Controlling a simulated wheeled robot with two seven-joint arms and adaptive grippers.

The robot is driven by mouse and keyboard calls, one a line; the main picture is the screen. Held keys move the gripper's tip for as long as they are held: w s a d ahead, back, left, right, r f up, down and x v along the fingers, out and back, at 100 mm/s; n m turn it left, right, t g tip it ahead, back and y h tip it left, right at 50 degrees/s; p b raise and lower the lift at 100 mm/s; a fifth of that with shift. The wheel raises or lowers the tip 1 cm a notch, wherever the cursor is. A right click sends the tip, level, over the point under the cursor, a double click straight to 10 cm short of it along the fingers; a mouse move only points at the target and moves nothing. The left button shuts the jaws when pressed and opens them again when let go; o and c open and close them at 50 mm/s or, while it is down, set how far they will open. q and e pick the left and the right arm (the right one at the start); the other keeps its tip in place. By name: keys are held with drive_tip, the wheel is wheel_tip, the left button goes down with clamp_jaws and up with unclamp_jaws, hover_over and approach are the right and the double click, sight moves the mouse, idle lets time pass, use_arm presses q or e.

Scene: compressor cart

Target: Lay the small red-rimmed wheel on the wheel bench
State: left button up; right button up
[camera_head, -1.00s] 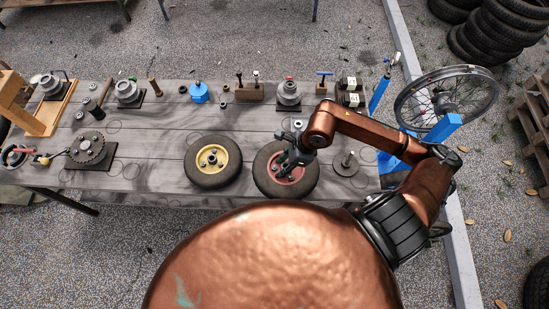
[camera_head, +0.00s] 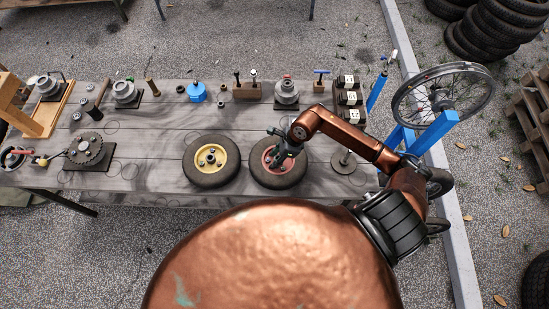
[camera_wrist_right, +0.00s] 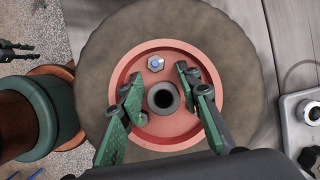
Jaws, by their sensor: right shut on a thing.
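The small red-rimmed wheel (camera_head: 296,174) lies flat at the front of the grey plank wheel bench (camera_head: 150,185), just right of the yellow-rimmed wheel. It looks down at bench level, but its contact with the planks is hidden. My right gripper (camera_head: 278,157) reaches in from the right over its rim. A dark forked part at that view's left edge may be my left gripper (camera_wrist_right: 14,50).
The yellow-rimmed wheel (camera_head: 196,176) is close on the left. A round plate with an upright post (camera_head: 344,161) is close on the right. Hubs, blocks and tools line the back. A blue stand (camera_head: 436,132) with a spoked wheel (camera_head: 402,104) is beyond the right end.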

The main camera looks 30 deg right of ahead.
drive_tip(key=shift+w+f, duration=0.1)
drive_tip(key=o, duration=1.3)
drive_tip(key=v, duration=1.2)
